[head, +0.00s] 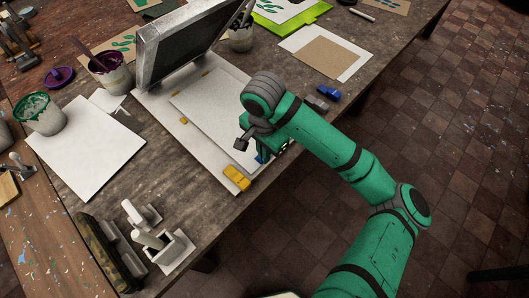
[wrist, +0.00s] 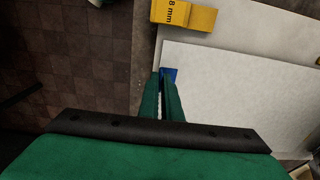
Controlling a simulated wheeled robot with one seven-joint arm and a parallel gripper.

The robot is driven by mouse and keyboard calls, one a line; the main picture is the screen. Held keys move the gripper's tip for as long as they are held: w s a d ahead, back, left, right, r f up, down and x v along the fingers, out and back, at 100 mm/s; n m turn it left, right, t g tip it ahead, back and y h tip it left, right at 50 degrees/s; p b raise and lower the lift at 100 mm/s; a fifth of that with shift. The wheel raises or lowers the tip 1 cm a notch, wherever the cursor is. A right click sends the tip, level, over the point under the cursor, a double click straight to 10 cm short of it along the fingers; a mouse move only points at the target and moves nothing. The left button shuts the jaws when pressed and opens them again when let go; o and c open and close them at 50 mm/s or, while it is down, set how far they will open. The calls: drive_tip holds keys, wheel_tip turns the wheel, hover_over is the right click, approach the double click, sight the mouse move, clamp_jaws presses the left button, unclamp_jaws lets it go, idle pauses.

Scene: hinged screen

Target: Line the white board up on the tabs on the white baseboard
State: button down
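The white board (head: 212,105) lies flat on the larger white baseboard (head: 216,165), beneath the raised hinged screen (head: 178,42). Yellow tabs sit beside the board's upper-left edge (head: 205,71) and lower-left edge (head: 183,121); I cannot tell whether they touch it. My gripper (head: 262,157) is low at the board's right side, near its front corner. In the wrist view, my narrow-set fingers (wrist: 168,80) reach the edge of the board (wrist: 235,90), with blue at the tips. I cannot tell whether they hold the edge.
A yellow block (head: 237,178) marked 8 mm lies on the baseboard's front corner, close to my gripper. A blue object (head: 329,92) lies on the table to the right. Paint pots (head: 38,113) and a white sheet (head: 85,148) are left. Tools (head: 160,248) stand in front.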

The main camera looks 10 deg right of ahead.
drive_tip(key=shift+w+a, duration=0.1)
drive_tip(key=shift+a, duration=0.55)
drive_tip(key=shift+d+f, duration=0.1)
drive_tip(key=shift+d, duration=0.1)
idle(0.7)
idle(0.5)
drive_tip(key=c, duration=1.9)
unclamp_jaws()
drive_tip(key=shift+o, duration=0.4)
wheel_tip(320, 180, up, 7)
